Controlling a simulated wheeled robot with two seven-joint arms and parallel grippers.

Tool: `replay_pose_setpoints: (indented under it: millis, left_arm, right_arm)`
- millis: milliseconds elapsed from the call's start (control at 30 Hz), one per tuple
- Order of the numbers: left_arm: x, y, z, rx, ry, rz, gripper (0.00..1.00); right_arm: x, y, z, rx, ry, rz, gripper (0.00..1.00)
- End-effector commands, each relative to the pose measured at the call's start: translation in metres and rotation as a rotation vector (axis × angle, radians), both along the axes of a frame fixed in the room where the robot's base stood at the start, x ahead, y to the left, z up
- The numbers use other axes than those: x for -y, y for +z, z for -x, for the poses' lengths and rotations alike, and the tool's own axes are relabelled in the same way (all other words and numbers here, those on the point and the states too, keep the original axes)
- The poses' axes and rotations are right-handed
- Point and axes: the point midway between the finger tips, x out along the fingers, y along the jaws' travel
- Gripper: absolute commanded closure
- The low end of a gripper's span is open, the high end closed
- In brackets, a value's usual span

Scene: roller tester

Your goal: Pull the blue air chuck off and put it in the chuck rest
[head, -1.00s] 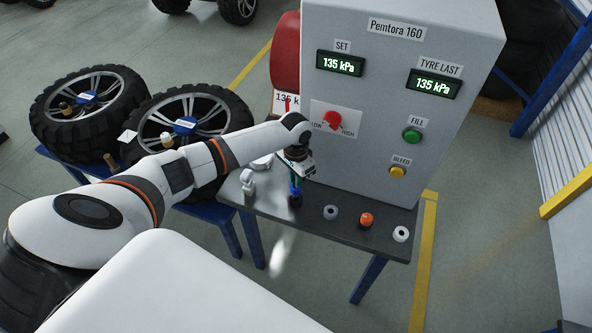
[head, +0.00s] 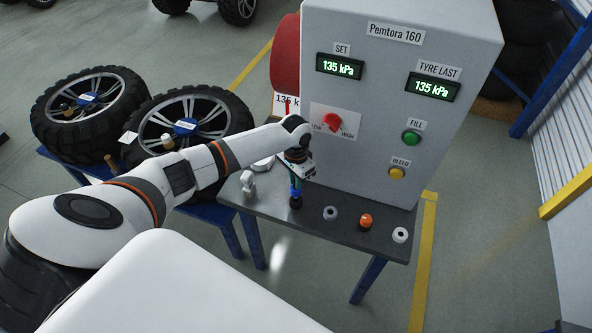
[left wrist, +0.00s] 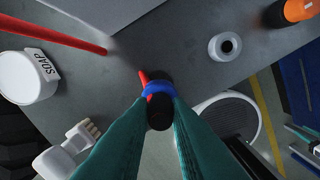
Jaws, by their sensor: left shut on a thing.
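My left gripper (head: 297,180) is over the bench, close to the tester's front, with its fingers pointing down.
On the bench (head: 270,207) a grey ring (head: 330,212), an orange-topped piece (head: 366,221) and a white ring (head: 400,234) stand to the right. The tester cabinet (head: 370,160) rises behind; wheels (head: 212,108) lie left.

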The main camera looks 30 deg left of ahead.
Motion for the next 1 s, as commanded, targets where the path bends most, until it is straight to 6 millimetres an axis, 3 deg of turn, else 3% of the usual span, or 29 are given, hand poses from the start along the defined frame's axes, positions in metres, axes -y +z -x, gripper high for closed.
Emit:
replay_pose_setpoints:
  millis: [1000]
  left_arm:
    - [0.0, -0.025, 0.0, 0.0, -0.001, 0.001, 1.0]
  right_arm:
    - [0.0, -0.013, 0.0, 0.0, 0.0, -0.001, 0.64]
